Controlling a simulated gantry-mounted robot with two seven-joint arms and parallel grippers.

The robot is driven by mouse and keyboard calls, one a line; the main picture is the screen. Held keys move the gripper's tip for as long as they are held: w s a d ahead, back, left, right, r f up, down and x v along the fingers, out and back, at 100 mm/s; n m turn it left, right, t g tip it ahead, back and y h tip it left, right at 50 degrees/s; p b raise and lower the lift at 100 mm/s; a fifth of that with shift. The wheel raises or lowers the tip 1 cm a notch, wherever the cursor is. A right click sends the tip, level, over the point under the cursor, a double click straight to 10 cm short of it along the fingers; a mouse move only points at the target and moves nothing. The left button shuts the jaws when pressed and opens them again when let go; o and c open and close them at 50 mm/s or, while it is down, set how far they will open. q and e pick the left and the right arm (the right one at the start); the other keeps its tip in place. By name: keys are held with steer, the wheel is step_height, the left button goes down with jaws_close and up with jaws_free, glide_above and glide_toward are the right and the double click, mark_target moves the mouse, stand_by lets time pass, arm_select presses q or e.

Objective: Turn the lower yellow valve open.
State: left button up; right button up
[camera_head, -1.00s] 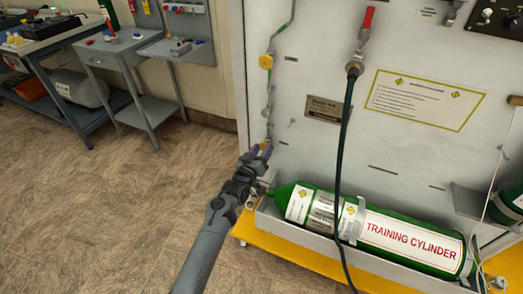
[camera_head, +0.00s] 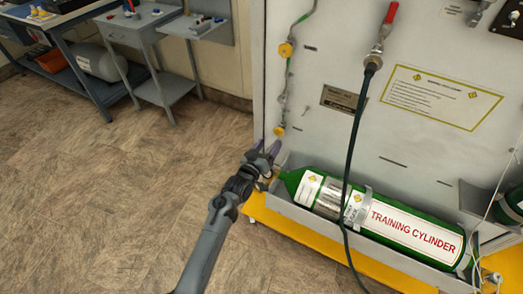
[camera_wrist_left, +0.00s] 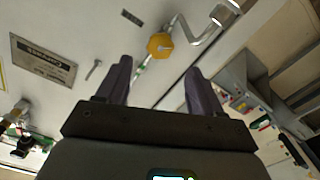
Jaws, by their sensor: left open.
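The lower yellow valve (camera_head: 279,131) sits at the bottom of a thin pipe on the pale panel in the head view. The upper yellow valve (camera_head: 285,49) is higher on the same pipe. My left gripper (camera_head: 267,147) is open and empty, its purple fingers just below and left of the lower valve. The fingers seem apart from it. In the left wrist view both spread fingers of my left gripper (camera_wrist_left: 158,85) show.
A green training cylinder (camera_head: 410,232) lies in a tray right of my gripper, above a yellow base (camera_head: 310,235). A dark hose (camera_head: 350,160) hangs from a red-handled valve (camera_head: 390,13). A grey cart (camera_head: 150,40) stands back left. The floor left is clear.

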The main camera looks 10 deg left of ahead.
mark_target(278, 133)
arm_select(q)
steer(key=shift+p+v, duration=0.9)
steer(key=shift+v, duration=1.45)
arm_select(e)
steer(key=shift+a+r, duration=0.15)
steer(key=shift+r, duration=1.1)
arm_select(q)
steer(key=w+d+m+b, duration=0.1)
steer(key=w+m+b, duration=0.1)
steer(key=w+b, duration=0.1)
steer(key=w+d+m+b, duration=0.1)
steer(key=w+m+b, duration=0.1)
steer(key=b, duration=0.4)
steer(key=w+d+m+b, duration=0.1)
steer(key=w+m+b, duration=0.1)
steer(key=w+b, duration=0.2)
steer(key=shift+d+f, duration=0.3)
steer(key=shift+f, duration=0.05)
steer(key=shift+w+d+r+b, duration=0.15)
steer(key=shift+w+d+b, duration=0.1)
steer(key=shift+w+b, duration=0.3)
arm_select(e)
steer(key=s+x, duration=0.2)
steer(key=x, duration=1.2)
steer(key=shift+d+f, duration=0.3)
steer(key=shift+d, duration=0.1)
steer(key=shift+s, duration=0.15)
